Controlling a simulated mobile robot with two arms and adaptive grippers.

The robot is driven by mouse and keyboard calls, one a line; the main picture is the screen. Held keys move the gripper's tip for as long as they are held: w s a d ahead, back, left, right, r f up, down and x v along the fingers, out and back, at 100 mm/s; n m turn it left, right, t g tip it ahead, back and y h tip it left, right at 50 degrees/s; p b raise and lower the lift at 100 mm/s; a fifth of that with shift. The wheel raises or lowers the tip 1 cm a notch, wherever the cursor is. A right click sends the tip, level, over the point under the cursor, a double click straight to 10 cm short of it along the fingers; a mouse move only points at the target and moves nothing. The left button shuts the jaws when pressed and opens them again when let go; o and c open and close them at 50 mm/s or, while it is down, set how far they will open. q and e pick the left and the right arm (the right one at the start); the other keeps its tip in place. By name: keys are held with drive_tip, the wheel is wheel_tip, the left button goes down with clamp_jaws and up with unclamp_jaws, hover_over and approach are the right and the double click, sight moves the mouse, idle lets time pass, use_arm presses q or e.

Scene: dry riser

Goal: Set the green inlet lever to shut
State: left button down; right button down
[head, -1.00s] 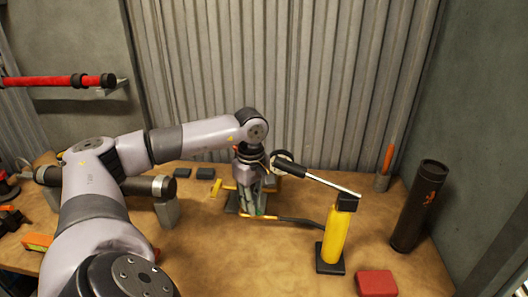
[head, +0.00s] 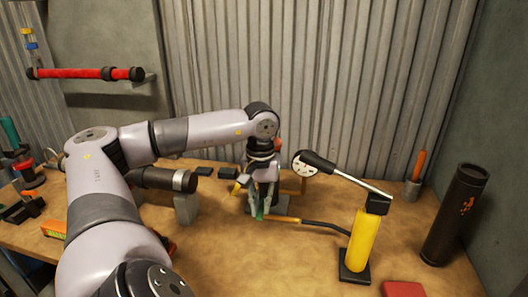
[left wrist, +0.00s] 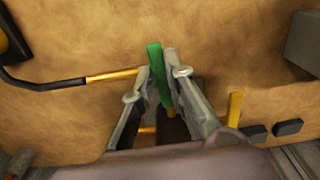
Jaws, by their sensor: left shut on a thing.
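The green inlet lever (left wrist: 158,72) shows in the left wrist view between the two fingers of my left gripper (left wrist: 162,80). The fingers are closed on it. In the head view only a small green part of the lever (head: 260,212) shows beneath my left gripper (head: 262,205), at the brass pipework on a dark base (head: 282,209). The gripper points down and hides most of the fitting. My right gripper is not in view.
A yellow hand pump (head: 360,240) with a long handle stands right, its dark hose (head: 325,225) running to the brass pipe. A round gauge (head: 304,163) is behind. A black cylinder (head: 455,215) and red block (head: 403,288) are at the right. Small dark blocks (head: 228,172) lie behind.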

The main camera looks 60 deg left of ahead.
sight(261, 210)
use_arm(q)
drive_tip(key=shift+a+r+m, duration=0.1)
drive_tip(key=shift+a+m, duration=0.05)
drive_tip(key=shift+m, duration=0.25)
drive_tip(key=c, duration=1.8)
unclamp_jaws()
drive_tip(key=shift+o, duration=1)
drive_tip(key=shift+s, duration=0.1)
wheel_tip(261, 210, up, 6)
drive_tip(key=shift+r, duration=0.7)
